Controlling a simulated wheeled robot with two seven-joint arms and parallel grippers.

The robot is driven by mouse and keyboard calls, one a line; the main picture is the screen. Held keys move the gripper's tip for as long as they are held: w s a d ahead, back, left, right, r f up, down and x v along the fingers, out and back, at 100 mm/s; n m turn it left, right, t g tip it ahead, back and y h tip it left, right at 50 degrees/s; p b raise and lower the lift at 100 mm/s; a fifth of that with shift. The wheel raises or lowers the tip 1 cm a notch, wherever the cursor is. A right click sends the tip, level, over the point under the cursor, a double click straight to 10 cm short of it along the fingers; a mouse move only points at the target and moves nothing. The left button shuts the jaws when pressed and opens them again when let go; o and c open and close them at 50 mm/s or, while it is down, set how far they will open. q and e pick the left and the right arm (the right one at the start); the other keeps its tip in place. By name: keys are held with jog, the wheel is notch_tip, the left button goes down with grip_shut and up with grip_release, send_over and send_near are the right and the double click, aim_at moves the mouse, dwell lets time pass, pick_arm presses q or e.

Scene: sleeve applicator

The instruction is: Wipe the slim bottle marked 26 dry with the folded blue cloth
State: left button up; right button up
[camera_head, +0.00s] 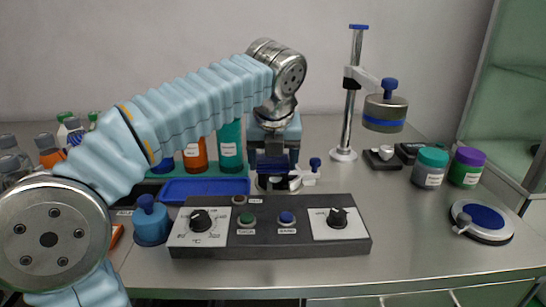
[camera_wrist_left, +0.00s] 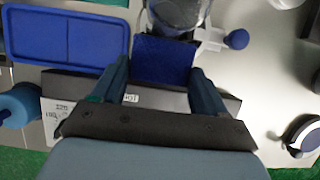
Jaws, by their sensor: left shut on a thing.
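My left gripper (camera_head: 273,165) is at the middle of the bench, behind the control panel. It is shut on the folded blue cloth (camera_wrist_left: 165,58), which shows as a dark blue rectangle between the fingers in the left wrist view. In the head view the cloth is mostly lost among the dark fingers. A slim teal bottle (camera_head: 230,147) and an orange bottle (camera_head: 196,157) stand behind the blue tray, left of the gripper. Their labels are too small to read, so I cannot tell which bottle is marked 26. My right gripper is out of view.
The blue tray (camera_head: 205,188) looks empty. The control panel (camera_head: 270,240) lies in front. A metal fixture with a blue knob (camera_head: 315,163) is beside the gripper. A post stand (camera_head: 350,110), two jars (camera_head: 430,168) and a round blue pad (camera_head: 482,217) are to the right.

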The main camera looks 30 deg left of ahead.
pick_arm(q)
notch_tip(320, 180, up, 2)
jog(key=shift+a+r+p, duration=0.1)
jog(key=shift+r+p, duration=0.05)
jog(key=shift+p, duration=0.75)
jog(key=shift+r, duration=1)
jog(key=s+d+r, duration=0.2)
jog(key=s+r, duration=0.2)
jog(key=shift+d, duration=0.35)
jog(key=shift+s, duration=0.15)
